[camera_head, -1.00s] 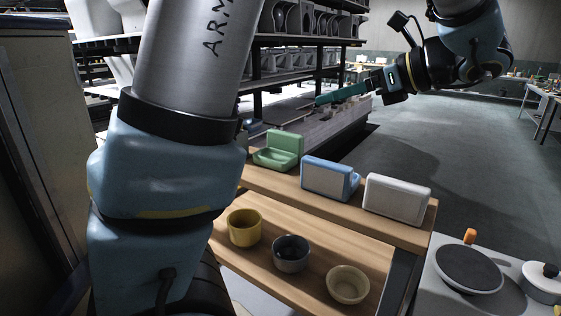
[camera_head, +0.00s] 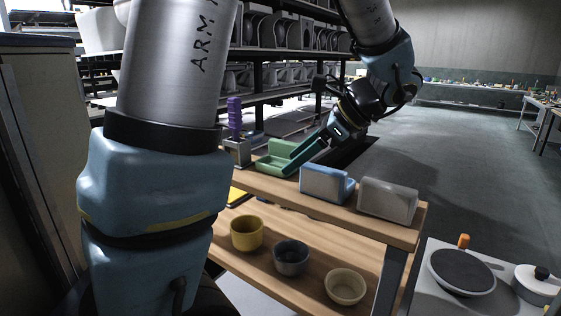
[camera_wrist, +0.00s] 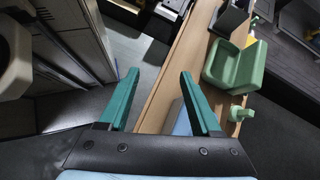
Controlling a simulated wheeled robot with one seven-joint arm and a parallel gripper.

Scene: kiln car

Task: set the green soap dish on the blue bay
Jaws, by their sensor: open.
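The green soap dish (camera_head: 272,160) stands at the left part of the upper wooden shelf, with a flat tray and a raised back. It also shows in the wrist view (camera_wrist: 234,66), to the right of my fingers. My gripper (camera_head: 292,166) is open, its teal fingers angled down beside the dish and partly covering it in the head view. In the wrist view the gripper (camera_wrist: 160,74) has nothing held between its fingertips. I cannot make out a blue bay in either view.
A purple object (camera_head: 235,113) stands at the left. Yellow (camera_head: 246,233), dark grey (camera_head: 291,258) and cream (camera_head: 345,285) cups sit on the lower board.

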